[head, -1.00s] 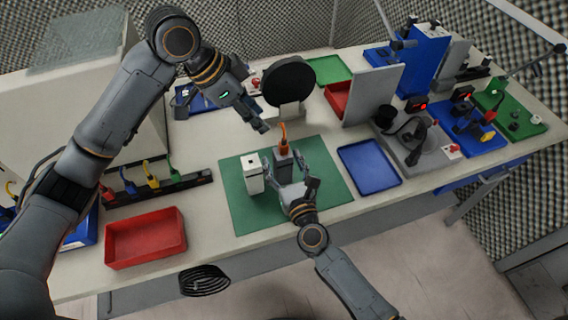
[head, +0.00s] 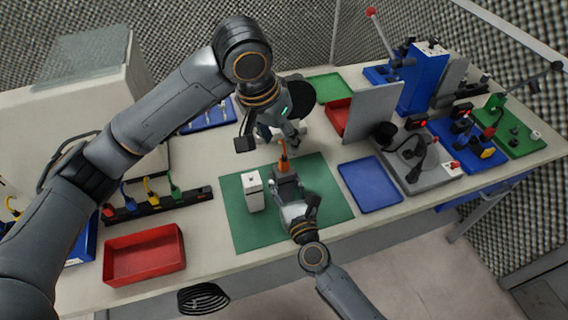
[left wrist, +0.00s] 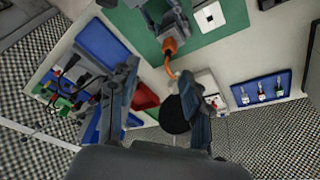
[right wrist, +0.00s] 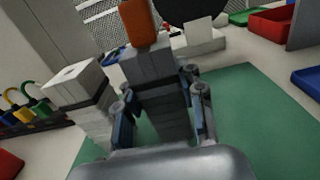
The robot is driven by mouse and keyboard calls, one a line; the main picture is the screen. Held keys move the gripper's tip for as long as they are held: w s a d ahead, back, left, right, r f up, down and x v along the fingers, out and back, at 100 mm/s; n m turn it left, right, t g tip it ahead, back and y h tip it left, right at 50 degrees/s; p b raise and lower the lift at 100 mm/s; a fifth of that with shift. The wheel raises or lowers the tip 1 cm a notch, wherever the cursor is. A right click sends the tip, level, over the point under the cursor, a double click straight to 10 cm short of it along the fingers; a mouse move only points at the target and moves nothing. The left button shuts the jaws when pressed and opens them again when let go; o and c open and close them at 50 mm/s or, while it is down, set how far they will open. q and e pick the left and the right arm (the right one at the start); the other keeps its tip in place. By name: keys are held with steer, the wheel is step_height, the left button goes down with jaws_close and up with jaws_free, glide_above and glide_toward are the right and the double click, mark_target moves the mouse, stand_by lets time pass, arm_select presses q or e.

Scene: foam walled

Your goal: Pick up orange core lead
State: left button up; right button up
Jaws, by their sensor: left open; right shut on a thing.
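The orange core lead (head: 283,161) stands upright, its orange plug in the top of a grey block (head: 285,181) over the green mat. Its plug and curved cable show in the left wrist view (left wrist: 170,46), and the plug shows close up in the right wrist view (right wrist: 137,22). My right gripper (head: 293,197) is shut on the grey block, one finger on each side (right wrist: 160,95). My left gripper (head: 268,141) is open and empty, just above and behind the plug. In the left wrist view the cable lies between its spread fingers (left wrist: 160,73), apart from both.
A white block (head: 252,192) stands on the green mat (head: 325,215), left of the grey block. A rack (head: 158,205) of coloured leads and a red tray (head: 145,255) are at left. A blue tray (head: 369,186) is at right. A black disc (head: 301,92) stands behind.

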arm_select(q)
steer(key=d+n+t+y, duration=0.1)
steer(key=d+n+y, duration=0.1)
steer(key=n, duration=0.3)
steer(key=n+t+y, duration=0.1)
steer(key=n, duration=0.2)
glide_above(284, 159)
steer(key=s, duration=0.2)
step_height(284, 159, down, 5)
steer(key=shift+w+x, duration=0.2)
steer(key=shift+x, duration=2.4)
steer(key=shift+d, duration=0.25)
jaws_close()
